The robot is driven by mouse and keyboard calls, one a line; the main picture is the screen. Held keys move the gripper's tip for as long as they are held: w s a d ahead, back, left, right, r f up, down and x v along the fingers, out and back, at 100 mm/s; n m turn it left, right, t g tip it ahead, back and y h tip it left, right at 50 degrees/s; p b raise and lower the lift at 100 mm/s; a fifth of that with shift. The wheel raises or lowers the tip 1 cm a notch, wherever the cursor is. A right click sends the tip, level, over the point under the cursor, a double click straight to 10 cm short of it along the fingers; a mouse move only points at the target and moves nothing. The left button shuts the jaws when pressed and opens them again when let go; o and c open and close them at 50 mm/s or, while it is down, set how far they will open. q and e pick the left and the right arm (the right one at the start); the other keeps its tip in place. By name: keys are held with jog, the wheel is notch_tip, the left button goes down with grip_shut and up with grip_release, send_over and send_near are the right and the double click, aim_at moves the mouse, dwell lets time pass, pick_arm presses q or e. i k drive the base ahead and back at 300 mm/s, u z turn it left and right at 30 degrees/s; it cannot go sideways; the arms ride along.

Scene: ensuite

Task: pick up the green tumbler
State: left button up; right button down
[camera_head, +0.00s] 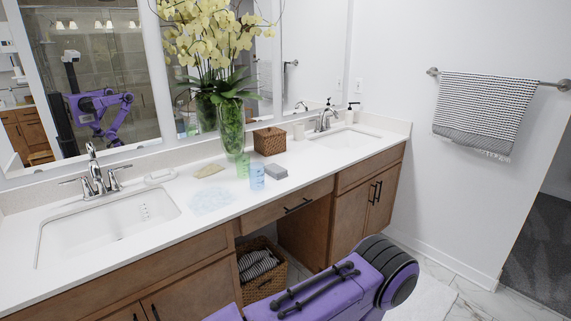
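The green tumbler (243,167) is a small light-green cup standing on the white countertop (190,240), near the base of a tall green glass vase (231,128). A light-blue tumbler (257,177) stands just in front and to the right of it and may hide part of its side. One of my purple arm links crosses the bottom of the view, in front of the cabinets and below the counter's front edge. Neither gripper is in view.
A woven box (269,141), a grey block (275,171) and a tan sponge-like item (209,170) surround the tumblers. Left is a sink (105,235) with a tall faucet (95,170); another sink (345,139) is at right. A patterned pale patch (211,200) lies left of the tumblers.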

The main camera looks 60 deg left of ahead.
aim_at(243, 166)
jog(key=u, duration=0.2)
jog(key=i, duration=1.1)
jog(key=u, duration=1.25)
jog(key=i, duration=0.75)
jog(key=u, duration=0.95)
